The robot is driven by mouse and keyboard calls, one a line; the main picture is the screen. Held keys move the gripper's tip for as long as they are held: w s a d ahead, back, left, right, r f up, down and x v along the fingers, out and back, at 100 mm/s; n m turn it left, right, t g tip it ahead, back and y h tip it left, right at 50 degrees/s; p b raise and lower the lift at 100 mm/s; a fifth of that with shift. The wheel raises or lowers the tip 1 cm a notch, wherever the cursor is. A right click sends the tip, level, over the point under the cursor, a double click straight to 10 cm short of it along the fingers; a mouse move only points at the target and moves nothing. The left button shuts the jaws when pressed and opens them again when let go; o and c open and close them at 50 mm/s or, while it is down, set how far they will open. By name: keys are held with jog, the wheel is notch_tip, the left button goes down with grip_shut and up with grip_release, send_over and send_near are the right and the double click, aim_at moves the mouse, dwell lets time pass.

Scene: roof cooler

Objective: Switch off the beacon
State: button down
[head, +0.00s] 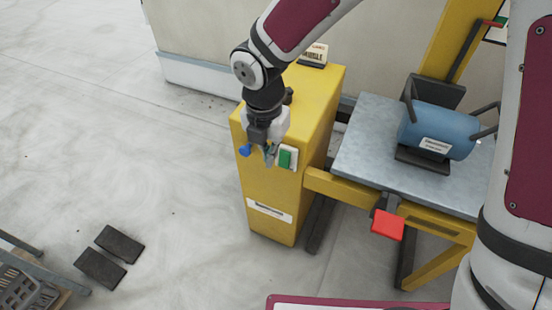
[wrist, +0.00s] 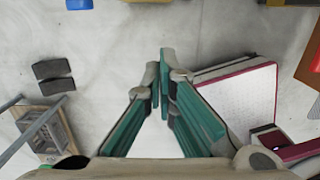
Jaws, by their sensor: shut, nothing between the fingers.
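A yellow cabinet (head: 272,205) stands in the middle of the head view. On its front are a green rocker or button in a white frame (head: 287,159) and a blue knob (head: 245,150). My gripper (head: 268,157) is in front of the cabinet's upper front, between the blue knob and the green button in the picture; contact cannot be told. Its teal-padded fingers (wrist: 164,82) are shut and empty in the wrist view. A blue piece (wrist: 79,4) shows at the top edge there. I cannot make out a lit beacon; my wrist hides part of the cabinet.
Right of the cabinet, a grey-topped yellow bench (head: 365,140) carries a blue cylinder (head: 435,130). A red block (head: 387,224) sticks out from its front. Dark pads (head: 110,255) lie on the floor at left, where the floor is mostly clear.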

aim_at(284, 160)
jog(key=w+d+f+b, duration=0.1)
jog(key=w+f+b, duration=0.3)
jog(key=f, duration=0.6)
jog(key=shift+w+d, duration=0.2)
jog(key=shift+d, duration=0.05)
jog(key=shift+w+d+f+t+b, duration=0.25)
jog(key=shift+t+b, duration=0.35)
jog(key=shift+b, duration=0.65)
jog(key=shift+a, duration=0.15)
